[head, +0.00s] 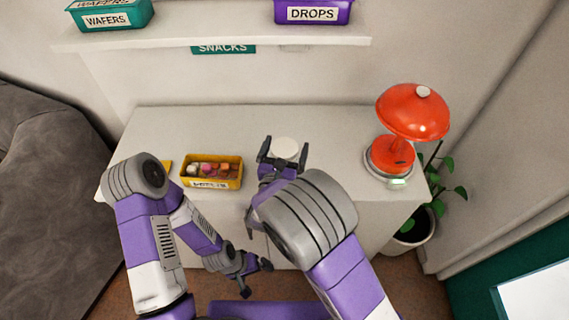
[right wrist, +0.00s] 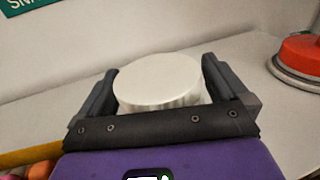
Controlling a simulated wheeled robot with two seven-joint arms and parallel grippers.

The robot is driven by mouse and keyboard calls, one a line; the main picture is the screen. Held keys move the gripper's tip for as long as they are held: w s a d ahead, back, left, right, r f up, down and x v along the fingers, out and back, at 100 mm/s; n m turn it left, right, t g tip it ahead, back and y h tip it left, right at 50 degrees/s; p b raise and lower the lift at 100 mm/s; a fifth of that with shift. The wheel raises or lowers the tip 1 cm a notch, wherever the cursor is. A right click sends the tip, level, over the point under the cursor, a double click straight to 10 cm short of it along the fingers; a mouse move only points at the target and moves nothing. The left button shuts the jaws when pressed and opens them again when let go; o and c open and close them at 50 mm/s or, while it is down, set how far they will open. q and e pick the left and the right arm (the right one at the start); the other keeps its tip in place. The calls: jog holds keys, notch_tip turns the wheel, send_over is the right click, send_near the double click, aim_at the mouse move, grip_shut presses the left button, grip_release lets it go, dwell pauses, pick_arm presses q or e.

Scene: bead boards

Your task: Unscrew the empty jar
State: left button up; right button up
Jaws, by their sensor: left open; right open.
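A jar with a round white lid (head: 285,148) stands on the white cabinet top, and its lid shows close up in the right wrist view (right wrist: 158,80). My right gripper (head: 284,153) is open, with one finger on each side of the lid. In the wrist view a small gap shows at the right finger; contact at the left finger is unclear. The jar's body is mostly hidden, so its contents cannot be seen. My left gripper (head: 248,270) is open and empty, low in front of the cabinet, away from the jar.
A yellow box (head: 228,183) with several coloured items stands left of the jar. A red lamp (head: 388,157) stands to the right, beside a potted plant (head: 437,200). A shelf (head: 200,36) above bears a teal wafers box (head: 128,14) and a purple drops box (head: 345,12).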

jog(key=shift+c, duration=0.3)
jog(key=c, duration=1.4)
